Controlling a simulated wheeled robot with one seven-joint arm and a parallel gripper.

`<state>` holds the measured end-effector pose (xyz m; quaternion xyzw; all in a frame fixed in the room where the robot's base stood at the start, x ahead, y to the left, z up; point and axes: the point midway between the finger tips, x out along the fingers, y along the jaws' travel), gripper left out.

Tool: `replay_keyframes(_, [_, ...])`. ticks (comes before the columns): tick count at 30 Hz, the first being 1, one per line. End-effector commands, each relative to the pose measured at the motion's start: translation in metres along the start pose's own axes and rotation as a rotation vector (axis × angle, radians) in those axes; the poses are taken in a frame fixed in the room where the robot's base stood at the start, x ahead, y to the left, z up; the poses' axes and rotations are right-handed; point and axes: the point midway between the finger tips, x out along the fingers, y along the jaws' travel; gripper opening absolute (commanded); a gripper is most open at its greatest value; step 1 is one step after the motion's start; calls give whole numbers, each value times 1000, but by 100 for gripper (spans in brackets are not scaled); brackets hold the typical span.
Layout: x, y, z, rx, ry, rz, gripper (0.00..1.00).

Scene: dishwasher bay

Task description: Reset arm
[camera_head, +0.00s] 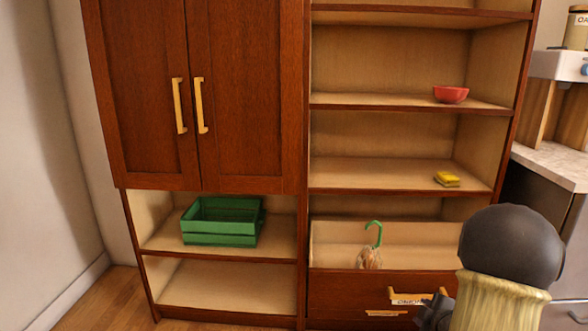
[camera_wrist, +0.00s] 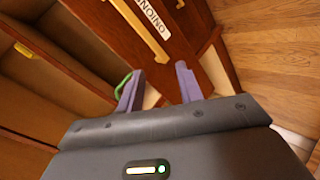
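My gripper (camera_wrist: 158,82) shows two purple fingers spread apart, with nothing between them. In the head view it is partly hidden by my own arm, near the drawer front at the lower right. The drawer (camera_head: 345,284) is pulled open and bears a label reading ONION (camera_head: 408,300); the label (camera_wrist: 147,15) and a pale handle (camera_wrist: 138,30) also show in the wrist view, ahead of the fingers and apart from them. An onion with a green curved stalk (camera_head: 371,252) sits in the open drawer.
A red bowl (camera_head: 451,94) and a yellow sponge-like item (camera_head: 447,179) stand on shelves above the drawer. A green crate (camera_head: 220,224) sits on the lower left shelf, below closed cabinet doors (camera_head: 240,100). A counter (camera_head: 555,163) stands at the right. Wooden floor (camera_wrist: 270,60) is clear.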

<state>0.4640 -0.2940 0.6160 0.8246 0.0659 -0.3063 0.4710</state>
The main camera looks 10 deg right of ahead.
Motion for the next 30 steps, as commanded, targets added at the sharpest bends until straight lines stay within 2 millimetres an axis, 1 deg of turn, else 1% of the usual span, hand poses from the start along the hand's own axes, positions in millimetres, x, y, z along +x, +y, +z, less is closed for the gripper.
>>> replay_keyframes(1, [-5, 1, -25, 49, -22, -26, 36])
replay_keyframes(3, [-12, -7, -49, 139, -72, -68, 36])
replay_keyframes(5, [-21, -15, -70, 220, -114, -104, 36])
replay_keyframes(6, [-28, -22, -82, 275, -144, -128, 36])
replay_keyframes(8, [-40, -34, -102, 357, -188, -168, 36])
replay_keyframes(9, [-49, -43, -115, 411, -218, -195, 36])
replay_keyframes(12, [-75, -68, -143, 537, -293, -265, 36])
replay_keyframes(15, [-100, -91, -165, 637, -361, -328, 36])
replay_keyframes(18, [-123, -112, -181, 713, -421, -382, 36])
replay_keyframes(27, [-189, -162, -216, 870, -581, -520, 36])
replay_keyframes(28, [-191, -155, -217, 872, -581, -515, 36])
replay_keyframes(30, [-195, -147, -219, 871, -580, -512, 36])
